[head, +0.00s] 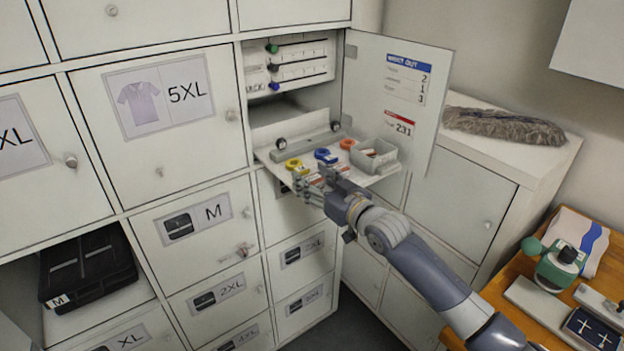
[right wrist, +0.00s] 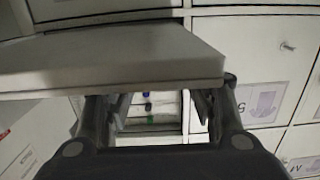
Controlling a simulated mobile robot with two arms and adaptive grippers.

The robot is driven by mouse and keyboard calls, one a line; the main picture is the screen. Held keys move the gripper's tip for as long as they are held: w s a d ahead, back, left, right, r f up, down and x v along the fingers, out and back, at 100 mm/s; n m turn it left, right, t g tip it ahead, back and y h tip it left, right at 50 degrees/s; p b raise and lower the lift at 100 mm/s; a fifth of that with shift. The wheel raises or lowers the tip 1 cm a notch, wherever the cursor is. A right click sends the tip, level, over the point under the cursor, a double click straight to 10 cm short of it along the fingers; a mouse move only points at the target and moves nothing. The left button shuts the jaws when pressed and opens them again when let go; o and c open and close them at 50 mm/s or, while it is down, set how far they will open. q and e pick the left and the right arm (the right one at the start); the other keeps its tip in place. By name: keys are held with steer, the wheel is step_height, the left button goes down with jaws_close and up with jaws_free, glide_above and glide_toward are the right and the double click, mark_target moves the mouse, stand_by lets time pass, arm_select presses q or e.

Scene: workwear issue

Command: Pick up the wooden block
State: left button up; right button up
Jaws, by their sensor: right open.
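I cannot make out a wooden block in either view. My right gripper (head: 316,183) is open, at the front edge of the fold-down shelf (head: 388,178) of the open locker, and hides part of that edge. In the right wrist view the fingers of my right gripper (right wrist: 158,105) stand apart with nothing visible held between them. The pale shelf (right wrist: 110,58) crosses that view close to the fingers. My left gripper is not in view.
On the shelf are yellow (head: 294,165), blue (head: 326,155) and orange (head: 347,144) rings and a small grey bin (head: 390,158). The open locker door (head: 400,100) stands right of it. A wooden table (head: 490,290) with a green-topped device (head: 558,266) is at lower right.

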steer(key=shift+w+a, duration=0.2)
steer(key=shift+w, duration=0.1)
steer(key=c, duration=0.7)
steer(key=shift+o, duration=0.2)
steer(key=shift+r, duration=0.1)
